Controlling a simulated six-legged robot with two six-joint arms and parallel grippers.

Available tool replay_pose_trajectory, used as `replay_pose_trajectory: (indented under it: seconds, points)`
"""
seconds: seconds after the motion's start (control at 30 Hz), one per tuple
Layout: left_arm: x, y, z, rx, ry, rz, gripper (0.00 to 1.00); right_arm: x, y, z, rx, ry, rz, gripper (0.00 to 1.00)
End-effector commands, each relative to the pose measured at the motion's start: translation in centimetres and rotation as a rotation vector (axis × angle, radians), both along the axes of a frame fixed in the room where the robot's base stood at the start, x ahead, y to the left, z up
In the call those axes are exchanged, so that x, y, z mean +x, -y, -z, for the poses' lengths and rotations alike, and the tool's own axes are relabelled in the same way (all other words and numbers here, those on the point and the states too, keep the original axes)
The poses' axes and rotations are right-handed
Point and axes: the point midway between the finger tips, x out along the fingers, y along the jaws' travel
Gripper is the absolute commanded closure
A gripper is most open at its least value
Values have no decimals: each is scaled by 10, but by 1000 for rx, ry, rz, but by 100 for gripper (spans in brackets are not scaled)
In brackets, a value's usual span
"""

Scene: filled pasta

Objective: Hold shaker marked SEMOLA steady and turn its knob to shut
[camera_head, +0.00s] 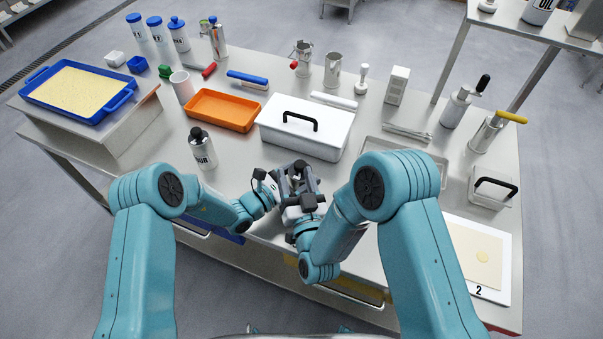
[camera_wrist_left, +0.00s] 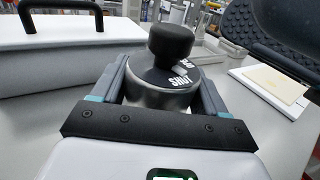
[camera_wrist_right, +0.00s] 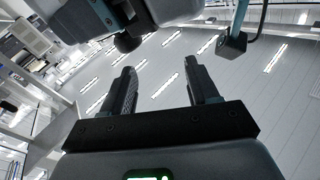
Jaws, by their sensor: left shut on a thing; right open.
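My left gripper (camera_wrist_left: 155,100) is shut on the steel top of a shaker (camera_wrist_left: 150,97). The shaker has a round black knob (camera_wrist_left: 172,45) above a dark dial plate, where SHUT (camera_wrist_left: 181,81) reads and another word is partly hidden. A small light pointer lies between the two words. The name SEMOLA is not visible. In the head view the two grippers crowd together and the arms hide most of the shaker. My right gripper (camera_wrist_right: 162,90) is open and empty. A black ball like the knob (camera_wrist_right: 127,42) shows beyond its fingers, apart from them.
A white lidded box (camera_head: 335,137) stands just behind the grippers. A black-capped bottle (camera_head: 202,150) stands to the left, and an orange tray (camera_head: 222,112) behind it. A white board marked 2 (camera_head: 487,293) lies at the right front. A grey tray (camera_head: 372,150) sits right of the box.

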Motion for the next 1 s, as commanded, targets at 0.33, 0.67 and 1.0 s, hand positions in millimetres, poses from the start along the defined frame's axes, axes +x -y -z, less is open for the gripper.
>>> replay_pose_trajectory:
  seconds: [0.33,0.67,1.0]
  points:
    - [0,0,0,0,0,0,70,64,9,-62,276,230,-512,41]
    - [0,0,0,0,0,0,70,60,66,-31,18,250,-978,41]
    - [0,0,0,0,0,0,70,48,126,24,-253,117,-1162,41]
